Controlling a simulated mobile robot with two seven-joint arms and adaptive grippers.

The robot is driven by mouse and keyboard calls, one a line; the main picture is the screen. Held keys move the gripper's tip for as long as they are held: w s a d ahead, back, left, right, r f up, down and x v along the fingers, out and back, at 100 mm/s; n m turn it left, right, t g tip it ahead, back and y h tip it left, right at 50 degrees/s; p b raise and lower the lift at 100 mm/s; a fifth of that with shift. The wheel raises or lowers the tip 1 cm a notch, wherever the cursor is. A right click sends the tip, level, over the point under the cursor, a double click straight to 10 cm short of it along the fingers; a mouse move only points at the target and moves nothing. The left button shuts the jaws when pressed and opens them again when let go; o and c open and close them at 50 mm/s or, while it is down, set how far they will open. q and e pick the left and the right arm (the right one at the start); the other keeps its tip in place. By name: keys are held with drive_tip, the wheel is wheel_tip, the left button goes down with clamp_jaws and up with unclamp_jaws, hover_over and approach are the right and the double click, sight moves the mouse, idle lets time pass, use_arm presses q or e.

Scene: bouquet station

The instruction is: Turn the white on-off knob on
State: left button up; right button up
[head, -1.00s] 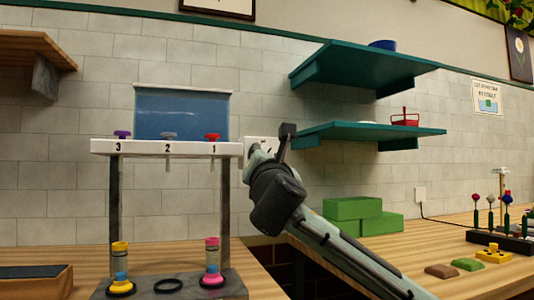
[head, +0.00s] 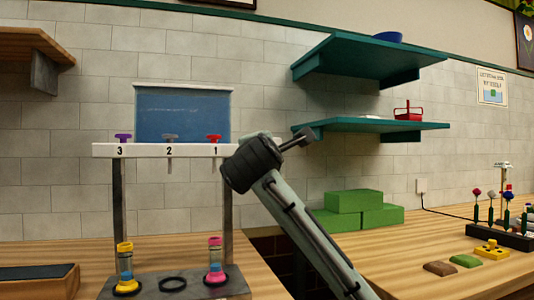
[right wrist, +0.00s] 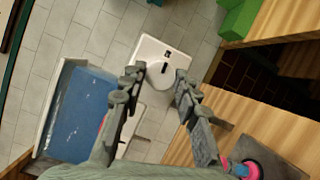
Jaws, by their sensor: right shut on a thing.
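The white on-off knob (right wrist: 160,78) is round, with a dark mark near its rim, on a square white plate (right wrist: 150,48) on the tiled wall. It shows in the right wrist view. My right gripper (right wrist: 160,74) has one finger on each side of the knob and is shut on it. In the head view my right arm reaches up from the lower right to the wall beside the numbered rack. It hides the knob, the plate and the fingertips there. My left gripper is in neither view.
A white rack (head: 190,151) with numbered valves and a blue panel (head: 181,115) stands close left of my right arm. Teal shelves (head: 375,124) are to the right. Green blocks (head: 352,201) lie on the counter behind the arm.

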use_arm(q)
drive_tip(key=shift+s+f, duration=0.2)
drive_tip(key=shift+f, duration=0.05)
use_arm(e)
drive_tip(key=shift+m, duration=0.4)
drive_tip(key=o, duration=1.2)
drive_tip(key=shift+c, duration=0.2)
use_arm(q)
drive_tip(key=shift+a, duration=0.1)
use_arm(e)
drive_tip(key=shift+s, duration=0.1)
drive_tip(key=s, duration=1.2)
drive_tip(key=shift+a, duration=0.4)
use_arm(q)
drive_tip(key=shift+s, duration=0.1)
